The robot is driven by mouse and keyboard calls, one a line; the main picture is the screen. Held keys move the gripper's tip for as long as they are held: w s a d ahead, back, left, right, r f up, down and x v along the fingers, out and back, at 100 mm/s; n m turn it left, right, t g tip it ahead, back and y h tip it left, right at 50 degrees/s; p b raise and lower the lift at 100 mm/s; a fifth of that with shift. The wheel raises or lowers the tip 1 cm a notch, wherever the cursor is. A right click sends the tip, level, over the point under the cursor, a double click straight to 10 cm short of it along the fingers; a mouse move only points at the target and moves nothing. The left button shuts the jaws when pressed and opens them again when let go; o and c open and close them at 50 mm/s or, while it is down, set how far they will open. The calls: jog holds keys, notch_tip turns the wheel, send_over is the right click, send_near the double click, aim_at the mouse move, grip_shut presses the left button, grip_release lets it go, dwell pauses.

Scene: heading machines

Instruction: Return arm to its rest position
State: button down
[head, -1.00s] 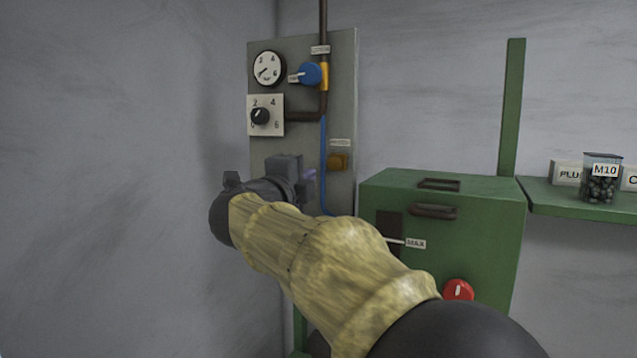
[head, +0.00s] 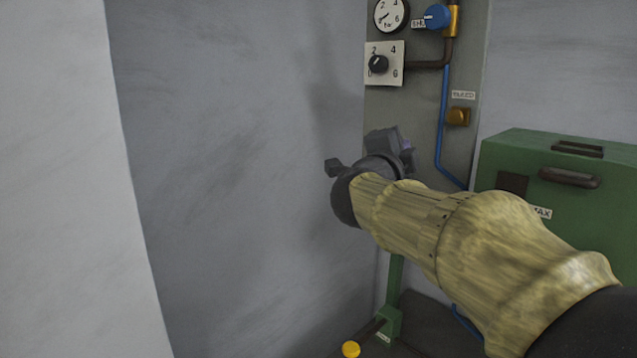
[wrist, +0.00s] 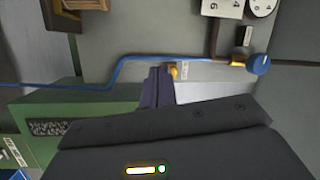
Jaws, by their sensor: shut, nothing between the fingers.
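My arm in its yellowish sleeve reaches from the lower right of the head view toward the grey panel. My gripper (head: 402,150) is at its far end, in front of the panel's lower left edge, with its fingers partly hidden by the wrist. In the wrist view my gripper (wrist: 157,88) shows as dark fingers closed together with nothing between them. The fingers point toward the panel area with the blue hose (wrist: 200,58); I cannot tell how far apart they are from it.
The grey panel (head: 425,110) carries a gauge (head: 391,15), a black selector knob (head: 378,64), a blue valve knob (head: 437,17) and a brass bleed fitting (head: 457,117). A green machine box (head: 600,175) stands at right. A yellow knob (head: 351,349) is low down. Bare wall fills the left.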

jog(key=s+a+f+n+g+y, duration=0.1)
jog(key=a+f+n+g+y, duration=0.15)
jog(key=f+n+y, duration=0.65)
jog(key=s+a+f+n+g+y, duration=0.1)
jog(key=a+f+n, duration=0.3)
jog(key=f, duration=1.1)
jog(key=s+d+f+n+g, duration=0.2)
jog(key=s+f+n+g, duration=0.2)
jog(key=s+f, duration=0.5)
jog(key=s+d+f+n+g, duration=0.2)
jog(key=s+f+g, duration=0.4)
jog(key=s+f, duration=0.4)
jog(key=shift+s+f+n, duration=0.2)
jog(key=shift+s+n, duration=0.7)
jog(key=shift+s, duration=0.2)
jog(key=shift+w+d, duration=0.1)
jog(key=shift+w, duration=0.05)
